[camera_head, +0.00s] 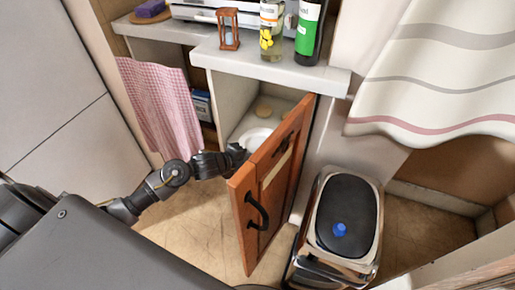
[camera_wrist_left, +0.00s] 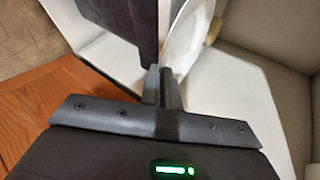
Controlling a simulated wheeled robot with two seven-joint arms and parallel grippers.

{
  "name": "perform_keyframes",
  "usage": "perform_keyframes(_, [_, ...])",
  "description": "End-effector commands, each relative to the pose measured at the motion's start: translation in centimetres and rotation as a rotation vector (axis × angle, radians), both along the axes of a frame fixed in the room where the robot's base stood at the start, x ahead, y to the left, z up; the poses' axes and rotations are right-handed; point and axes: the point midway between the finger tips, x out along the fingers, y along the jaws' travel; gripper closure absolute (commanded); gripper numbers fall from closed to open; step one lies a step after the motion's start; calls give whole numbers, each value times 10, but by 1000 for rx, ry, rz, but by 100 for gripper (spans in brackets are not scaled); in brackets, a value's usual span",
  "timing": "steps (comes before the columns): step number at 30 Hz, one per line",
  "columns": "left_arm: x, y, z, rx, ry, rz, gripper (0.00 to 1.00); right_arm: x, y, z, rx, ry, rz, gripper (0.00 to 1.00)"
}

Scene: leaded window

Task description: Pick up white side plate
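The white side plate (camera_head: 256,136) is inside the open low cabinet, partly hidden by the wooden door and my gripper. In the left wrist view the plate (camera_wrist_left: 188,42) shows as a narrow ellipse, its near rim running down to my fingertips. My left gripper (camera_head: 243,152) reaches into the cabinet at the plate's left edge. In the left wrist view the left gripper's fingers (camera_wrist_left: 160,72) are close together, with the plate's rim seeming to lie between them. The exact contact is partly hidden. My right gripper is not in view.
The open wooden door (camera_head: 272,178) stands just right of my left gripper. A round tan item (camera_head: 264,112) lies behind the plate. The counter above (camera_head: 262,66) holds an hourglass and bottles. A trash bin (camera_head: 343,215) stands right of the door.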

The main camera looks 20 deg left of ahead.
Motion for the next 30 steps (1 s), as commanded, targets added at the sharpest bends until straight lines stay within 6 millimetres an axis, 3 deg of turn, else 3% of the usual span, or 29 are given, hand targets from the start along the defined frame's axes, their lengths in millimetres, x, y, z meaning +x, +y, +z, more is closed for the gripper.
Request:
perform_keyframes(8, [0, 0, 9, -1, -2, 0, 100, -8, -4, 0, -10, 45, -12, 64])
perform_keyframes(11, [0, 0, 18, 1, -3, -2, 100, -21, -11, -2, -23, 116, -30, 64])
perform_keyframes(13, [1, 1, 37, 3, -6, -2, 100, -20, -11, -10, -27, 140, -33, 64])
perform_keyframes(21, [-54, 12, 100, 4, -1, -4, 100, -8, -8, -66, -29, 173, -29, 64])
perform_keyframes(24, [-82, 18, 105, 4, 4, -4, 100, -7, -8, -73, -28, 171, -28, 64])
perform_keyframes(30, [-118, 25, 121, 2, 3, -3, 100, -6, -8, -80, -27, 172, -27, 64])
